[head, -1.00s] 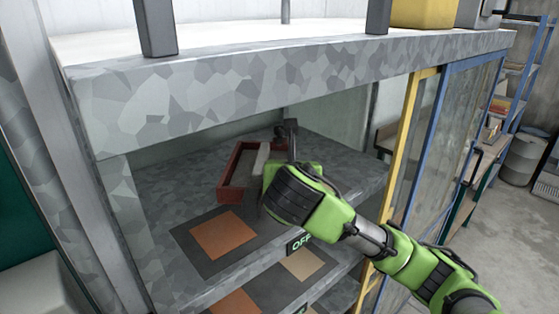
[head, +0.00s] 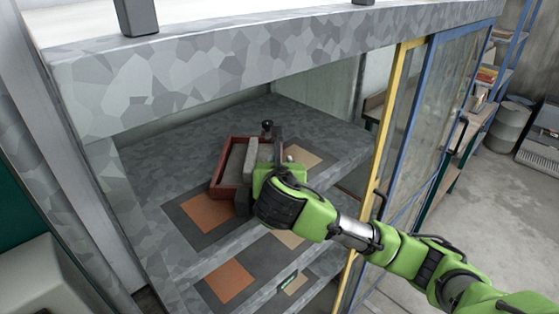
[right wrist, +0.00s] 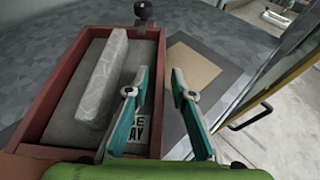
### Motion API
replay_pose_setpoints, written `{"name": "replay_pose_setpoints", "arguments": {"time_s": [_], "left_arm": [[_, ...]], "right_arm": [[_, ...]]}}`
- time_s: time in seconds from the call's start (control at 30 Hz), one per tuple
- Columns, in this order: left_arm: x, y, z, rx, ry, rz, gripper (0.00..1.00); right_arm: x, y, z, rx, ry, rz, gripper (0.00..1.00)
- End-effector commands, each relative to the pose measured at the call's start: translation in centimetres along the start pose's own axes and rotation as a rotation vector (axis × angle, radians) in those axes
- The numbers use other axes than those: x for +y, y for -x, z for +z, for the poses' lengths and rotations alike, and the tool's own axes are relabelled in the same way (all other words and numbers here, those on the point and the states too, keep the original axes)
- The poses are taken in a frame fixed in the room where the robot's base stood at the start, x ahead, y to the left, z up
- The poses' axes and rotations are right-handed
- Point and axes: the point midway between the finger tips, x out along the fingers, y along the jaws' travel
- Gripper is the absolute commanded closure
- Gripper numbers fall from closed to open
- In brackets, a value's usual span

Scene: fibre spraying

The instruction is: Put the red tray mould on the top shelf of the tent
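The red tray mould (head: 214,190) is on the upper shelf (head: 180,150) inside the tent, set at an angle near the coloured pads. It has red walls and a grey bottom, with a long light-grey bar (right wrist: 103,75) inside and a dark knob (head: 267,126) at its far end. My right gripper (right wrist: 160,72) has its teal fingers apart, one on each side of the tray's right wall (right wrist: 158,95), with gaps visible. In the head view the green right wrist hides the tray's near right part. My left gripper is not in view.
An orange square (head: 207,214) and a tan square (right wrist: 192,68) on dark mats mark the shelf. A lower shelf (head: 190,296) has similar squares. The tent's thick front beam (head: 250,58) hangs above; a yellow post (head: 382,140) and blue-framed door (head: 440,110) stand right.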

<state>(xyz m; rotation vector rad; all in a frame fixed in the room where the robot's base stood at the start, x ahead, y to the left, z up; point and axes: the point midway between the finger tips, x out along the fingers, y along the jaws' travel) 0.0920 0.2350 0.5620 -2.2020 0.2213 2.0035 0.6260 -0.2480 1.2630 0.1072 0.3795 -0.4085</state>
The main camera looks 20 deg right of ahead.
Motion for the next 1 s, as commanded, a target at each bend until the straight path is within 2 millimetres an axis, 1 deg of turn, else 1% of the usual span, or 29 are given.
{"name": "replay_pose_setpoints", "arguments": {"time_s": [0.33,0.47,0.57,0.73,0.77,0.83,1.0], "left_arm": [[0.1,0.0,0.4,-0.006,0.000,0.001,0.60],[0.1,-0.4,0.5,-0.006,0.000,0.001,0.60],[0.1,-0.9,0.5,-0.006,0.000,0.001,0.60],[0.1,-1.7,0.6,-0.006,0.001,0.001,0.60],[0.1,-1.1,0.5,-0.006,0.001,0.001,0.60],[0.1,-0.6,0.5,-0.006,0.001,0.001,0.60],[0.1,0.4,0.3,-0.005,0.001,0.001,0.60]], "right_arm": [[0.1,0.1,0.0,-0.001,0.000,0.001,0.75],[0.1,1.1,0.0,-0.002,-0.001,0.003,0.75],[0.2,2.7,-0.1,-0.003,-0.001,0.006,0.75],[0.2,6.6,0.0,-0.003,-0.002,0.008,0.75],[0.3,7.5,0.2,-0.001,-0.001,0.009,0.75],[0.2,9.3,0.3,0.000,-0.001,0.008,0.75],[0.5,10.8,0.1,0.002,0.000,0.013,0.75]]}}
